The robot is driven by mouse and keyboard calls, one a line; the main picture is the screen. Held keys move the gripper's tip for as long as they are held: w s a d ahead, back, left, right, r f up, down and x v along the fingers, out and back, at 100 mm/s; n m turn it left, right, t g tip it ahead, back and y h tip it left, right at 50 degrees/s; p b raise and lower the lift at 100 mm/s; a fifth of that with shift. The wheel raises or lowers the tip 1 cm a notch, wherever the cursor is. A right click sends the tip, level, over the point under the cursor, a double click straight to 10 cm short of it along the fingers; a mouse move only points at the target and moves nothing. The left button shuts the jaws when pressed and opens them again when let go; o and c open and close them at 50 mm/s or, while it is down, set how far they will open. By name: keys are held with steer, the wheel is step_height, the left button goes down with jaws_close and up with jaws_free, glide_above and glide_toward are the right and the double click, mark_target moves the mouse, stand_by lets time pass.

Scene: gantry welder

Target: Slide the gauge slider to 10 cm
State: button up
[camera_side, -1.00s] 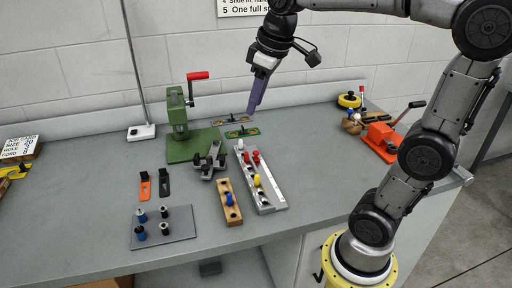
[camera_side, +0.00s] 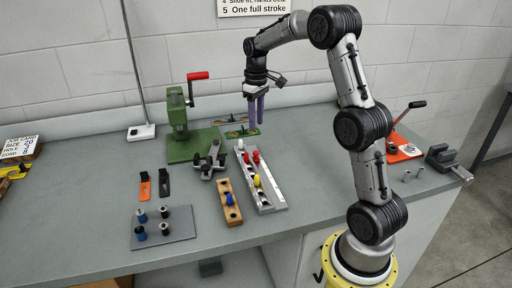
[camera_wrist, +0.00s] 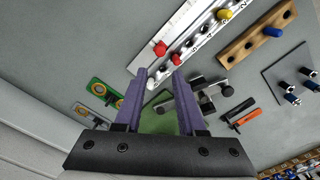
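A long pale grey rail (camera_side: 271,202) with numbers and round knobs lies right of the bench middle; it also shows at the top of the wrist view (camera_wrist: 150,66). It carries a white knob (camera_side: 240,145), red knobs (camera_side: 256,157) and a yellow knob (camera_side: 257,180). Which part is the gauge slider, and its reading, I cannot tell. A red knob (camera_wrist: 160,48) shows just past the fingertips.
A green press (camera_side: 178,125) with a red handle stands to the left. A dark grey clamp-like fixture (camera_side: 208,162) and a wooden block with a blue peg (camera_side: 229,199) lie beside the rail. Green and dark plates (camera_side: 242,132) lie under my gripper.

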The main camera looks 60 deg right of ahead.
mark_target(256, 152)
step_height(256, 152, down, 11)
steer(key=shift+r, duration=0.15)
stand_by(0.4)
jaws_close()
steer(key=shift+r, duration=0.15)
stand_by(1.1)
